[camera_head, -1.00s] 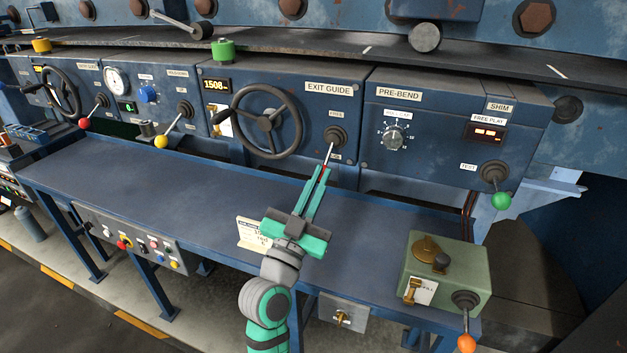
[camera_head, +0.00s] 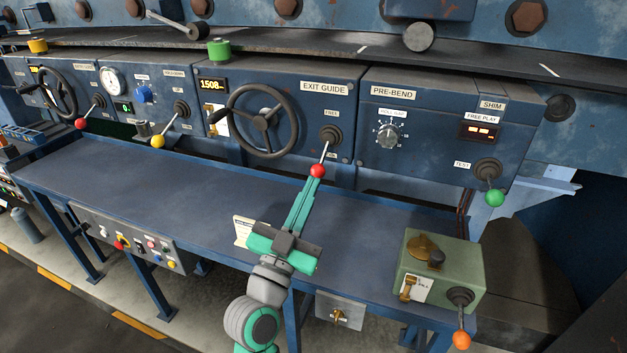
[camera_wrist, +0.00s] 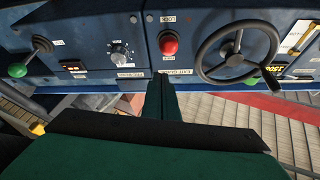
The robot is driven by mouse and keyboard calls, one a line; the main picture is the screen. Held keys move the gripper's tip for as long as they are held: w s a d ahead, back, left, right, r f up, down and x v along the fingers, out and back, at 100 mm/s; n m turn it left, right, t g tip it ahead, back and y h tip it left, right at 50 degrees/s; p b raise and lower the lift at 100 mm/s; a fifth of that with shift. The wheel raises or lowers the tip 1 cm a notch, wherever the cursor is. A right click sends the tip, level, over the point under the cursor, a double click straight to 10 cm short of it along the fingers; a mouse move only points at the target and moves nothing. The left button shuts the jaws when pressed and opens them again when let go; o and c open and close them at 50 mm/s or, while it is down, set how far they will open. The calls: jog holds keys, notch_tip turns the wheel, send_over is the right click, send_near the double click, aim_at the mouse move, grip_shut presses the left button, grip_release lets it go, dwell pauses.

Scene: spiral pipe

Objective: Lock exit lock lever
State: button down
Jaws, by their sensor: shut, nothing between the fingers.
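The exit lock lever is a thin rod with a red ball knob (camera_head: 317,171) on the EXIT GUIDE panel. It hangs down from a dark round boot (camera_head: 331,136), between a FREE label above and a partly hidden label below. In the wrist view the red knob (camera_wrist: 168,43) sits just beyond the fingertips, near a LOCK label (camera_wrist: 168,19). My gripper (camera_head: 314,181) is shut and empty, its tips just below the knob in the head view. In the wrist view my gripper (camera_wrist: 160,80) shows its fingers together, apart from the knob in the picture.
A black handwheel (camera_head: 263,121) is left of the lever. The PRE-BEND panel (camera_head: 440,120) with a green-knobbed lever (camera_head: 495,197) is to the right. The blue bench (camera_head: 140,180) below is mostly clear. A green box (camera_head: 445,270) stands at its right end.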

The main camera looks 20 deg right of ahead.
notch_tip(320, 180, down, 5)
jog(key=s+a, duration=0.2)
jog(key=shift+a+f, duration=0.2)
jog(key=shift+a, duration=0.1)
jog(key=shift+s+f, duration=0.1)
jog(key=s+a+f+n+t+y, duration=0.1)
jog(key=s+a+f+n+y, duration=0.25)
jog(key=f, duration=0.45)
jog(key=s+a+f+n+t+y, duration=0.1)
jog(key=s+a+f+n+y, duration=0.1)
jog(key=f+n+y, duration=0.4)
jog(key=s+a+f+n+y, duration=0.2)
jog(key=s+a+f+y, duration=0.1)
jog(key=f, duration=0.6)
jog(key=s+a+f+g+y, duration=0.1)
jog(key=s+a+f+y, duration=0.1)
jog(key=s, duration=1.1)
jog(key=s+a+f+g+y, duration=0.1)
jog(key=s+a+f, duration=0.4)
jog(key=s, duration=0.8)
jog(key=shift+a+f+y, duration=0.15)
jog(key=shift+a+y, duration=0.5)
jog(key=shift+a, duration=0.05)
